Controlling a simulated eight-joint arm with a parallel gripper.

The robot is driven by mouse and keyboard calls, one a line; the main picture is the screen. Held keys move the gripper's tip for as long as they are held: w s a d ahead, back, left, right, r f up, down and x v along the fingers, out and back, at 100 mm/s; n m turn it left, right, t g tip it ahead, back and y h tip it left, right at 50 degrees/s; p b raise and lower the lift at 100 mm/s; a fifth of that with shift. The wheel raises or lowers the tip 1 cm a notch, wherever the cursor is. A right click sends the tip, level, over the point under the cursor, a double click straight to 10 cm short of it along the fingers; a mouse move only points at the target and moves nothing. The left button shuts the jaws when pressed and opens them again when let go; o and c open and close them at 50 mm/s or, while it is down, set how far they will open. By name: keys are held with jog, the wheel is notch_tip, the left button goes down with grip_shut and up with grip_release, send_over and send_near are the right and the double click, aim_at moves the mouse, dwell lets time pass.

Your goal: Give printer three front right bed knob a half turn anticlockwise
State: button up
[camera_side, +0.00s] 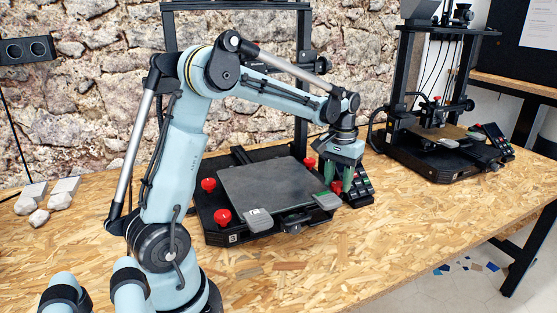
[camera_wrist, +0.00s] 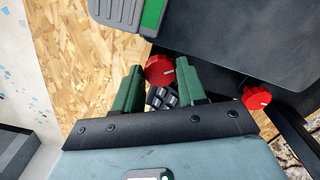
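Printer three (camera_side: 233,238), with a "3" label on its front left corner, stands in the middle of the side view. Its front right red bed knob (camera_side: 336,187) sits below my gripper (camera_side: 340,176), partly hidden by the fingers. In the wrist view this knob (camera_wrist: 159,71) lies between the green fingertips of my gripper (camera_wrist: 161,66), its white mark pointing right. One finger is on each side, very close to the knob. I cannot tell whether they touch it or leave a thin gap.
Another red knob (camera_wrist: 256,97) shows at right in the wrist view. A dark keypad (camera_side: 360,184) stands just right of my gripper. A second printer (camera_side: 440,140) is farther right. The bench front is clear.

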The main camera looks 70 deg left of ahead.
jog(key=o, duration=0.4)
